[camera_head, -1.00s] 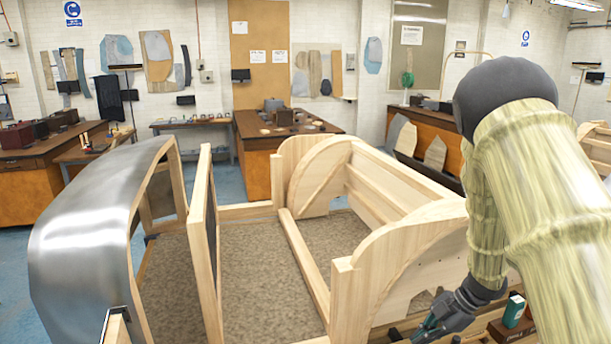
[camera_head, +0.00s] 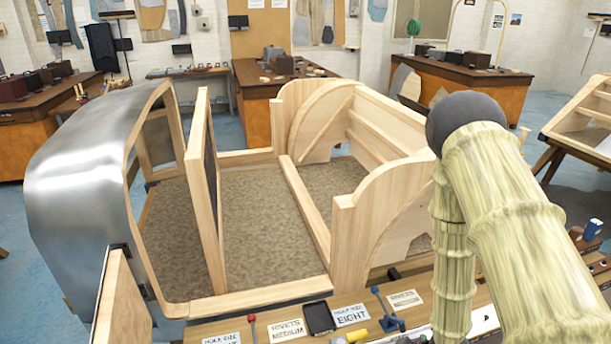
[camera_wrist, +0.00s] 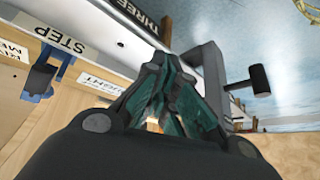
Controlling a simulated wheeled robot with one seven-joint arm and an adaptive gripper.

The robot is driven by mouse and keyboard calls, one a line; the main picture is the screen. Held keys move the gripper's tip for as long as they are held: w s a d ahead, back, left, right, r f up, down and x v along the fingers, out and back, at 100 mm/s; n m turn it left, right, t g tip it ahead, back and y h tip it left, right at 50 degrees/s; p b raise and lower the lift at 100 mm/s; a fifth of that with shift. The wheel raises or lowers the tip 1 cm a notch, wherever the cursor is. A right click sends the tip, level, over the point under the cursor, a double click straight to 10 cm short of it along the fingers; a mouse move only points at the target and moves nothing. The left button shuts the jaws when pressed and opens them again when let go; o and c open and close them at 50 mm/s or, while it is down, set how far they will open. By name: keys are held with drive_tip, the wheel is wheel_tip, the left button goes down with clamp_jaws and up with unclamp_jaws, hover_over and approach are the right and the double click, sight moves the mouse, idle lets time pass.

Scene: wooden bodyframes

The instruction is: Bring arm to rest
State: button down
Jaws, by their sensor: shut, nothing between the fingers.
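My arm (camera_head: 505,215) comes in from the lower right in the head view, with its forearm hanging down in front of the workbench. My gripper is out of the head view, below its lower edge. In the wrist view my gripper (camera_wrist: 172,85) is shut and empty, its dark green fingers together. It points toward a labelled bench edge and the blue floor beyond; I cannot tell the exact gap to them.
A wooden bodyframe with a silver metal cowl (camera_head: 75,170) fills the middle. The workbench (camera_head: 270,328) in front carries labels, a dark phone-like device (camera_head: 319,318) and tools. Blue floor lies right.

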drive_tip(key=s+f+m+g+h+b, duration=0.2)
drive_tip(key=s+f+m, duration=0.2)
drive_tip(key=s, duration=0.9)
drive_tip(key=s+d+f+m+g+h+b, duration=0.1)
drive_tip(key=s+f+m, duration=0.4)
drive_tip(key=s, duration=0.8)
wheel_tip(320, 180, down, 3)
drive_tip(key=shift+g+h+b, duration=0.5)
drive_tip(key=shift+h, duration=0.5)
